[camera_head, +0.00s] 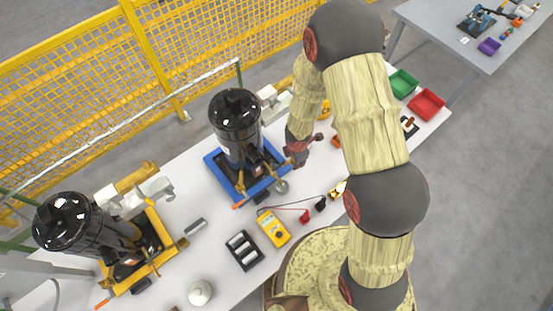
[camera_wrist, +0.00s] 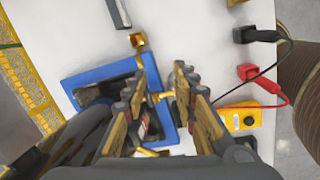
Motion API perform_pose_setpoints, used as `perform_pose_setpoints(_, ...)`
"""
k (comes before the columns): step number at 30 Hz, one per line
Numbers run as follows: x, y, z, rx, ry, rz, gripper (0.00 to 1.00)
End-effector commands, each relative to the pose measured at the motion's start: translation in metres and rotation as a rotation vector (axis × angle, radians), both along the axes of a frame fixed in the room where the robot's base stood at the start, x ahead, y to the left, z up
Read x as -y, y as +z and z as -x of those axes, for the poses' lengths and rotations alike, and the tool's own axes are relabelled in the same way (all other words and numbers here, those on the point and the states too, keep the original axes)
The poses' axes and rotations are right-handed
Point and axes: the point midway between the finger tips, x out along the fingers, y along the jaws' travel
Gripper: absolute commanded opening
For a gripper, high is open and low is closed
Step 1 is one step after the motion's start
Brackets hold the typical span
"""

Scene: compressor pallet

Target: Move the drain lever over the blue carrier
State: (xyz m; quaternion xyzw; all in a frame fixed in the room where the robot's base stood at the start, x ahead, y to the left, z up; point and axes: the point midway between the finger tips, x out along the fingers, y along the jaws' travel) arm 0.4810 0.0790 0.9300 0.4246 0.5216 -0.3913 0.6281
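The blue carrier (camera_head: 215,168) is a rectangular frame on the white table, holding a black and grey compressor tank (camera_head: 236,120). It also shows in the wrist view (camera_wrist: 95,72). My gripper (camera_head: 297,158) is low at the carrier's right side. In the wrist view my gripper (camera_wrist: 158,90) has its fingers apart, above the carrier's edge.
A yellow carrier (camera_head: 155,262) with another black tank (camera_head: 75,222) stands at left. A yellow meter (camera_head: 272,228) with red and black leads and a black tray (camera_head: 243,250) lie in front. Green (camera_head: 403,83) and red (camera_head: 427,104) bins stand right. A yellow fence runs behind.

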Motion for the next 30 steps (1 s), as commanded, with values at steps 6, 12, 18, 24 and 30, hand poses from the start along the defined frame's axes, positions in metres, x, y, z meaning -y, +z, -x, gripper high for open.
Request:
perform_pose_setpoints(6,-0.041,0.004,-0.009,0.017,0.249,-0.111,0.28)
perform_pose_setpoints(12,-0.046,-0.013,-0.011,0.017,0.272,-0.119,0.28)
perform_pose_setpoints(18,-0.049,-0.045,-0.016,0.017,0.27,-0.119,0.28)
perform_pose_setpoints(24,-0.051,-0.066,-0.02,0.017,0.269,-0.118,0.28)
perform_pose_setpoints(30,-0.052,-0.072,-0.021,0.018,0.268,-0.117,0.28)
